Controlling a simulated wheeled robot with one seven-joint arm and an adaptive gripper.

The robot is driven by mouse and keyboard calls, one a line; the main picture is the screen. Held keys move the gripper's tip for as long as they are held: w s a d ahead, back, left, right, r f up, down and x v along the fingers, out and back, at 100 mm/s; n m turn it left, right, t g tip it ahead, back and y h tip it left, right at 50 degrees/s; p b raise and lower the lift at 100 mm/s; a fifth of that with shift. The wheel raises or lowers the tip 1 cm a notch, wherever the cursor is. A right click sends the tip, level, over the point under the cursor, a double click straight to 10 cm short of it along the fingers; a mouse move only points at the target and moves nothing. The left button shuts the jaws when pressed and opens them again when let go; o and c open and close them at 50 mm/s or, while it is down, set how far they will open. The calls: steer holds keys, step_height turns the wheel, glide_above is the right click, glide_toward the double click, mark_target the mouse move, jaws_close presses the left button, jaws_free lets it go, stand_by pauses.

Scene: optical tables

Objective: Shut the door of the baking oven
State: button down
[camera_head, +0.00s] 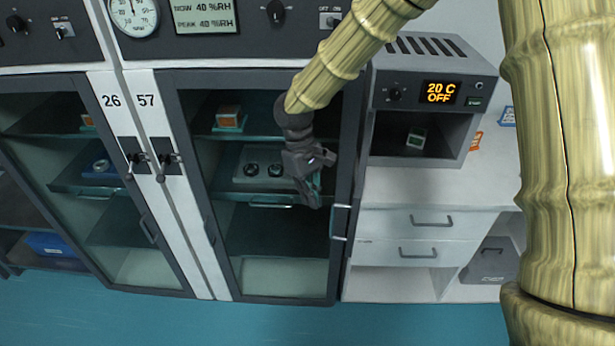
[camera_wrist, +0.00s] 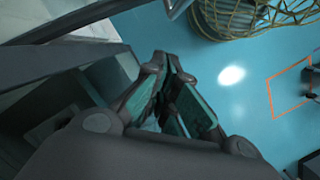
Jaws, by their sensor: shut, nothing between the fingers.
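The baking oven (camera_head: 440,67) stands on a white counter, right of the glass cabinets in the head view. Its display reads 20 C OFF. Its dark chamber shows a small green-and-white item (camera_head: 416,138) inside. I cannot clearly make out the oven's door panel or its angle. My gripper (camera_head: 312,192) is shut and empty, hanging in front of cabinet 57's glass, left of and lower than the oven chamber. In the wrist view my gripper (camera_wrist: 170,72) has its teal-padded fingers together, with a dark grey bar (camera_wrist: 60,62) to their left that I cannot identify.
Cabinet 57 (camera_head: 335,245) and cabinet 26 (camera_head: 92,125) have dark-framed glass fronts and central latches. White drawers (camera_head: 425,222) sit below the oven counter. My arm covers the head view's right side. Blue floor (camera_head: 250,322) lies clear in front.

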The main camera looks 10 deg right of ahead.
steer(key=s+d, duration=0.1)
steer(key=s+d+p, duration=0.1)
steer(key=s, duration=0.1)
steer(key=shift+s+f, duration=0.1)
steer(key=shift+s, duration=0.1)
stand_by(0.3)
